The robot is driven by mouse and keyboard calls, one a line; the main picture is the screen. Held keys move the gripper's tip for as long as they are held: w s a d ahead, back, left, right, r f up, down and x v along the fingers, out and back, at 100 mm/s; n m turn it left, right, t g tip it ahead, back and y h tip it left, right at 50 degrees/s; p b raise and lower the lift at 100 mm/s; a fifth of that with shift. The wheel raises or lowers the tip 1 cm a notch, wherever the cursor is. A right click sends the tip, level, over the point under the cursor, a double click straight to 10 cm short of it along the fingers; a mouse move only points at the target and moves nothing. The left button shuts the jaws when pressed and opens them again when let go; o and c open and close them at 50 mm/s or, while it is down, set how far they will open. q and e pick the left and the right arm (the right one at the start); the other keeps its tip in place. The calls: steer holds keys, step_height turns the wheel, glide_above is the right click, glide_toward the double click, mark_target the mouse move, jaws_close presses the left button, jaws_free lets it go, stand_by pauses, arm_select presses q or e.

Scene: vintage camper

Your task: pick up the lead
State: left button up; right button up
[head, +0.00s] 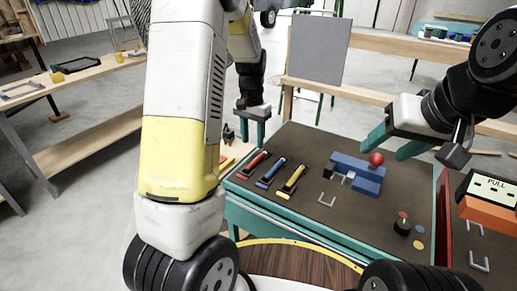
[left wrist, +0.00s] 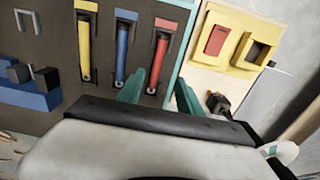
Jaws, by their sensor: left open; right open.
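I cannot tell for sure which thing is the lead. A small black piece (left wrist: 217,103) with a light-coloured part lies beside the board in the left wrist view, just right of my left fingers; a small dark piece (head: 228,132) also shows in the head view. My left gripper (left wrist: 160,92) is open and empty, its green fingers pointing at the board's edge near the red slider (left wrist: 160,50). In the head view my left gripper (head: 253,128) is above the board's far left corner. My right gripper (head: 388,147) is open above the board, near a red ball (head: 376,159).
The dark board (head: 310,222) carries blue (head: 271,172) and yellow (head: 294,178) sliders and a blue block (head: 367,186). A yellow tray (left wrist: 213,64) with a red block lies beside it. An orange box marked PULL (head: 487,216) stands at right. My left arm hides part of the left side.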

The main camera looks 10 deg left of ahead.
mark_target(254, 160)
arm_select(q)
steer(key=f, duration=0.8)
steer(key=shift+s+d, duration=0.2)
steer(key=shift+d, duration=0.05)
steer(key=shift+c, duration=0.2)
jaws_close()
